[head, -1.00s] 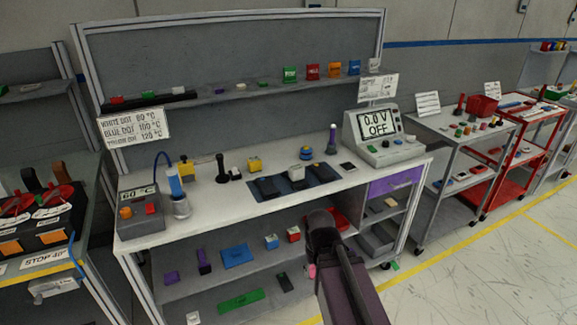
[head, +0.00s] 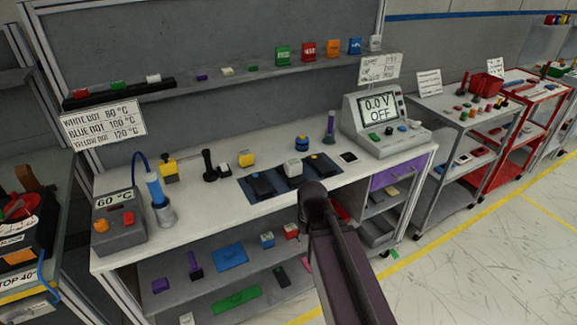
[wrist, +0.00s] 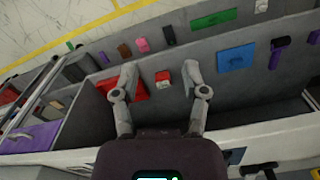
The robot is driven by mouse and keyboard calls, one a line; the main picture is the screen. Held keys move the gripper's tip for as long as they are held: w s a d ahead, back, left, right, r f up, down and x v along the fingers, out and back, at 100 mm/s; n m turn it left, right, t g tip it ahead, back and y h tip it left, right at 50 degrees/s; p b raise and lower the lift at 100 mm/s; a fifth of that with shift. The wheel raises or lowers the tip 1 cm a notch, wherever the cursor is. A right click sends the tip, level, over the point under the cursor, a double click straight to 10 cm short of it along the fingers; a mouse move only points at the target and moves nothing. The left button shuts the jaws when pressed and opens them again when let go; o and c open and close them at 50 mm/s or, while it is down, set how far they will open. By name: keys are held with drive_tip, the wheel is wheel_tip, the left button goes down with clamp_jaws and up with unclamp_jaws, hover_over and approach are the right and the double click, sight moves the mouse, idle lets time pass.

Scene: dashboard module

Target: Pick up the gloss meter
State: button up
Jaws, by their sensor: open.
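No object is clearly readable as the gloss meter, and I cannot tell which one it is. A small red-and-white block (wrist: 162,79) lies on the lower shelf and appears between my fingers in the wrist view; it also shows in the head view (head: 291,231). My gripper (wrist: 158,75) is open and empty, with its two grey fingers apart on either side of that block in the picture.
The white worktop (head: 215,205) holds a yellow block (head: 246,159), a dark mat with black devices, and a voltage unit (head: 385,125). A red bin (wrist: 123,90) is left in the wrist view.

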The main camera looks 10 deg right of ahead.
drive_tip(key=shift+d, duration=0.4)
drive_tip(key=o, duration=0.5)
drive_tip(key=shift+d+r, duration=0.1)
drive_tip(key=shift+d, duration=0.05)
drive_tip(key=shift+o, duration=0.5)
drive_tip(key=shift+w+r, duration=0.15)
drive_tip(key=shift+w, duration=0.2)
wheel_tip(320, 180, up, 18)
drive_tip(key=n+p, duration=0.3)
drive_tip(key=p, duration=1.5)
hover_over(295, 161)
drive_tip(key=shift+s, duration=0.1)
drive_tip(key=shift+f, duration=0.25)
wheel_tip(295, 161, down, 8)
drive_tip(key=b, duration=0.8)
drive_tip(key=shift+f, duration=0.25)
drive_tip(key=shift+b, duration=0.3)
